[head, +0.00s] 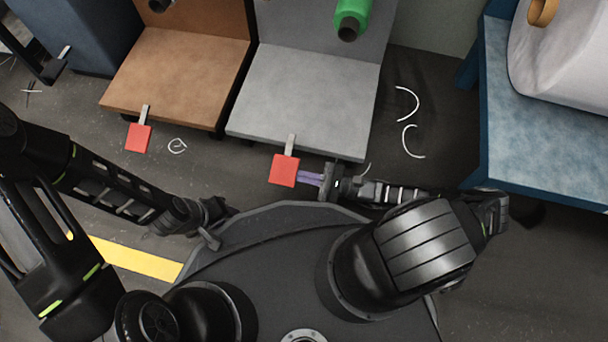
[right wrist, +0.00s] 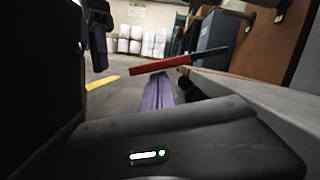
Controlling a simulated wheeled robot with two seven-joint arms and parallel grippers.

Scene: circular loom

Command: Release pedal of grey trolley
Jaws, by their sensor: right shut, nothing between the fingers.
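The grey trolley (head: 300,105) stands at the centre of the head view. Its red pedal (head: 284,171) sticks out from the front edge on a short metal bar. My right gripper (head: 305,178) is shut and empty, with its purple fingers at the right side of this pedal. In the right wrist view the red pedal (right wrist: 165,65) lies just beyond and above the purple fingers (right wrist: 158,95); I cannot tell if they touch. My left gripper (head: 218,215) is away to the left, low near my base, and its fingers are not clear.
A brown trolley (head: 175,75) with its own red pedal (head: 138,138) stands left of the grey one. A blue table (head: 560,140) with a large white roll (head: 565,50) is at the right. White thread scraps (head: 407,103) lie on the floor. Yellow floor tape (head: 135,260) runs at lower left.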

